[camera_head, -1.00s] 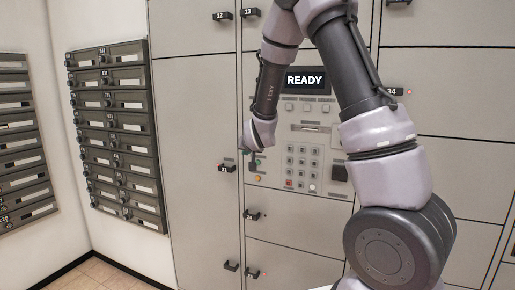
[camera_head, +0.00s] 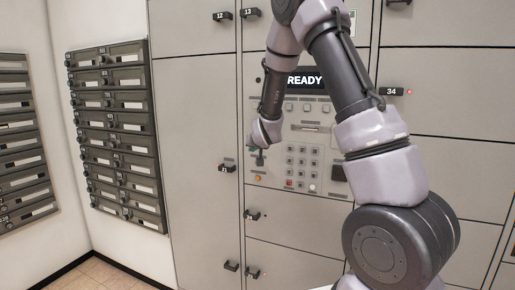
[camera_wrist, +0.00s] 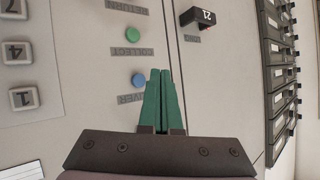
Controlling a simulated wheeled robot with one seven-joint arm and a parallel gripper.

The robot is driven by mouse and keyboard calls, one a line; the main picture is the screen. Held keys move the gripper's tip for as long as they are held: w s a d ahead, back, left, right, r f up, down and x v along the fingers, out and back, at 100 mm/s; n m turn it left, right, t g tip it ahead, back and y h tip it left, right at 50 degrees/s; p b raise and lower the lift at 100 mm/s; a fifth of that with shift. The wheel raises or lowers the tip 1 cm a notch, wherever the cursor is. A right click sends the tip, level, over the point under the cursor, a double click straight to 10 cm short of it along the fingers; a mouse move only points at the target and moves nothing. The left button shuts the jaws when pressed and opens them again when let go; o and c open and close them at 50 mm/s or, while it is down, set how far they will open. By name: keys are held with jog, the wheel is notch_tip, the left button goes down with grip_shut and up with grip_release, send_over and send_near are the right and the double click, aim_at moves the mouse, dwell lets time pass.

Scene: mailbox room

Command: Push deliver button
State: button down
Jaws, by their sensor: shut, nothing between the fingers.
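In the wrist view, which is upside down, a round blue button (camera_wrist: 138,80) sits on the grey panel, beside the fingers and left of them. The label below it is partly hidden by the fingers; the letters I can read end in "IVER". My gripper (camera_wrist: 163,70) has its two green fingers together, with nothing between them. The fingertips overlap the panel just right of the blue button; I cannot tell if they touch the panel. In the head view my gripper (camera_head: 255,152) is at the panel's left side, hiding the blue button.
A green button (camera_wrist: 131,34) with a "COLLECT" label sits above the blue one in the wrist view. Keypad keys (camera_wrist: 23,97) are at left, a locker handle (camera_wrist: 197,16) at upper right. In the head view a display (camera_head: 306,81) reads "READY"; an orange button (camera_head: 258,178) is below my gripper.

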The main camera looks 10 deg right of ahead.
jog(key=shift+w+d, duration=0.7)
jog(key=shift+w, duration=0.25)
jog(key=shift+w+d, duration=0.1)
dwell(1.4)
jog(key=shift+w+d, duration=0.15)
jog(key=shift+w, duration=0.1)
jog(key=shift+w+d, duration=0.2)
jog(key=shift+w, duration=0.15)
dwell(0.6)
jog(key=shift+s, duration=0.1)
jog(key=shift+s+a, duration=0.45)
jog(key=shift+s, duration=0.15)
dwell(0.3)
jog(key=shift+s+a, duration=0.75)
jog(key=shift+s, duration=0.25)
jog(key=shift+s+a, duration=0.7)
jog(key=shift+s, duration=0.3)
